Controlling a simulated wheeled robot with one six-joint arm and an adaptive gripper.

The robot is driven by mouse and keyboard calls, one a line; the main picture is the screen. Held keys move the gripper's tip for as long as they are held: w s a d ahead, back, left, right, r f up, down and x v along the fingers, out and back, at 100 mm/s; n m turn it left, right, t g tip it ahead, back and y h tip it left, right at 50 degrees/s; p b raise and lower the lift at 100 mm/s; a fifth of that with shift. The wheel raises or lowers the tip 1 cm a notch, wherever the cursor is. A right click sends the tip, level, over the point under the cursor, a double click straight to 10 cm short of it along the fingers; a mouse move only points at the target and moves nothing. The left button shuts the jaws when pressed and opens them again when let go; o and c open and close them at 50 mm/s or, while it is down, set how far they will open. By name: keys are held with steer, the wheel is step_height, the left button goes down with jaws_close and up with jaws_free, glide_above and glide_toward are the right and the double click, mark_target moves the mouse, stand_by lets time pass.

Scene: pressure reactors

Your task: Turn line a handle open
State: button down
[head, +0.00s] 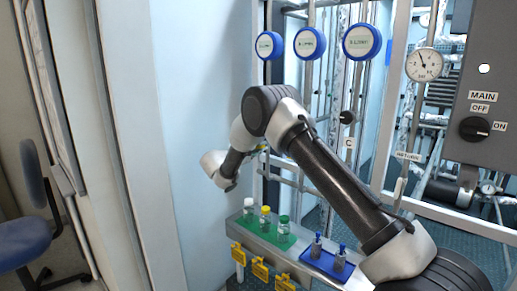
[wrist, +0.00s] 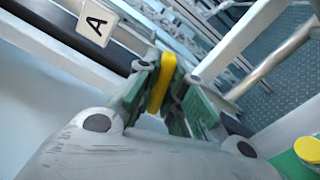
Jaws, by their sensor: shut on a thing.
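In the wrist view a yellow handle (wrist: 161,84) stands between the fingers of my gripper (wrist: 168,92), which is shut on it. A white label with the letter A (wrist: 97,22) is on a dark bar just to the upper left of the handle. In the head view my own arm hides most of the handle and gripper, beside the blue-white wall at the left of the reactor frame.
Below my wrist, a shelf holds a green tray (head: 281,243) with capped bottles and a blue tray (head: 318,262) with small vials. Blue round discs (head: 310,43), a gauge (head: 424,64) and a switch panel (head: 485,80) are above and right.

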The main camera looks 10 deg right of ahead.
steer(key=n, duration=1.4)
steer(key=shift+f, duration=0.1)
steer(key=shift+n, duration=0.3)
steer(key=c, duration=1.5)
jaws_free()
steer(key=shift+a, duration=0.15)
steer(key=v, duration=1.2)
